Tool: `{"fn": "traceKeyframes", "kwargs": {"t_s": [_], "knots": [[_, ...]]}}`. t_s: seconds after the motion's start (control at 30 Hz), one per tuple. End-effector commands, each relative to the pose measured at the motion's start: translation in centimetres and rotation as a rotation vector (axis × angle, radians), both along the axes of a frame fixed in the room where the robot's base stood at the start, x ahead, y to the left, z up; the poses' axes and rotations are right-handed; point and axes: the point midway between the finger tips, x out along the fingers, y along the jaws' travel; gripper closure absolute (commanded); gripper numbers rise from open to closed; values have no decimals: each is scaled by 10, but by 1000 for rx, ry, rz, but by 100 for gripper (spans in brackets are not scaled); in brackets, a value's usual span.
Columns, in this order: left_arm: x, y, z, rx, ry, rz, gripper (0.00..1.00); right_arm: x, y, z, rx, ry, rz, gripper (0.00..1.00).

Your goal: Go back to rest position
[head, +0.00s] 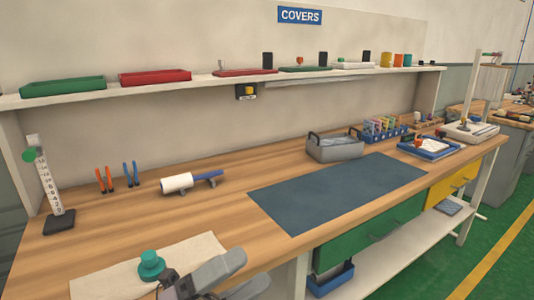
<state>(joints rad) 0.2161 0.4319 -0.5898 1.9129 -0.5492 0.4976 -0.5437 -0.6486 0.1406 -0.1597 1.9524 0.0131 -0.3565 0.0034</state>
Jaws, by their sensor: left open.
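My left gripper (205,278) shows at the bottom edge of the head view, over the front of the wooden workbench (105,232). It is grey, open, and only partly in the picture. I see nothing held in it. A teal round object with a knob (151,264) is on a beige cloth (195,249), just to the left of the gripper; I cannot tell whether they touch. My right gripper is not in view.
A dark blue mat (335,193) lies bare at mid-bench. Behind it are a grey tote (335,149) and a rack (385,129). A white roll (177,183), pliers (105,180) and an upright scale (50,190) stand left. A shelf (210,88) with trays runs above.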

Motion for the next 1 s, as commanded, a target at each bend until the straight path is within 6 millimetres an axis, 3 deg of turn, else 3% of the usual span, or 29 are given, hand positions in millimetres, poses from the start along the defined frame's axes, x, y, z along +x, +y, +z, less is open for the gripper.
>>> {"fn": "traceKeyframes", "kwargs": {"t_s": [0.13,0.3,0.47,0.6,0.7,0.8,1.0], "knots": [[21,32,-45,-186,412,136,10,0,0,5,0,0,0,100],[23,76,-120,-400,867,296,10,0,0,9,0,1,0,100],[-8,116,-203,-610,1282,466,10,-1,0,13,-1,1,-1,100],[-54,144,-266,-778,1582,610,10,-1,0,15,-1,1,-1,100],[-85,157,-295,-866,1728,690,10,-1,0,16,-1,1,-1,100],[-105,163,-311,-921,1813,739,10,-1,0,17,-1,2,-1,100],[-113,166,-318,-943,1846,761,10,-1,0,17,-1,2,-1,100]]}}
